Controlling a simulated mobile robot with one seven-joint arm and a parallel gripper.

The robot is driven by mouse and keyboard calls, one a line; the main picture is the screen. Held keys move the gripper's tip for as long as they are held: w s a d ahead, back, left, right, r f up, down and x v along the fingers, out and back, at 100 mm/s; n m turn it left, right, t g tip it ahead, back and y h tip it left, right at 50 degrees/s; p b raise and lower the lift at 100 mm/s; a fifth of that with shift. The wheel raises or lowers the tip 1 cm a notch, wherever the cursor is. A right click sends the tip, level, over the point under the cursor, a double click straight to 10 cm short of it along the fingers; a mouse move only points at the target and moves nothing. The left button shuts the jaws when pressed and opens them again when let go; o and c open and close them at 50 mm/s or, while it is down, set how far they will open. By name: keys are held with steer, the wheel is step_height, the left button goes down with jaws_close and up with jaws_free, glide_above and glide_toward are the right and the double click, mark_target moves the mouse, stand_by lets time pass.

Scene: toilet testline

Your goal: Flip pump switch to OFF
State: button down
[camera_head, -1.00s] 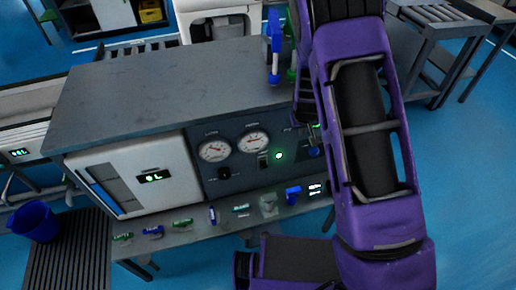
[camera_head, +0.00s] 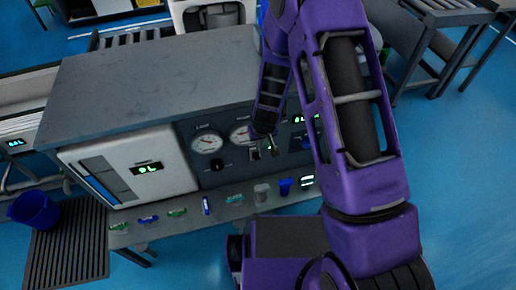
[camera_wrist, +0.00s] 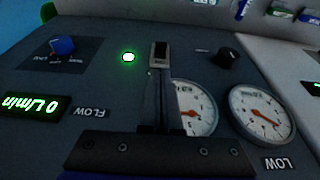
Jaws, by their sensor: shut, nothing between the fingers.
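The pump switch (camera_wrist: 160,52) is a small light-edged plate with a dark middle on the grey control panel, beside a lit green lamp (camera_wrist: 128,57). My gripper (camera_wrist: 158,76) is shut and empty, its fingers pointing at the switch. The fingers overlap the switch's lower part in the wrist view, so I cannot tell whether they touch it or which way its lever is tilted. In the head view, my gripper (camera_head: 262,137) is in front of the panel close to the switch (camera_head: 254,154), and the green lamp (camera_head: 270,150) shows just right of it.
The panel carries two round gauges (camera_wrist: 191,107), a black knob (camera_wrist: 229,57), a blue knob (camera_wrist: 62,46) and a flow display (camera_wrist: 33,108) reading 0 L/min. The grey cabinet top (camera_head: 140,85) is clear.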

mark_target(256, 156)
steer(key=x, duration=0.9)
steer(key=shift+w+f+b, duration=0.1)
steer(key=shift+f+b, duration=0.15)
steer(key=shift+b, duration=0.15)
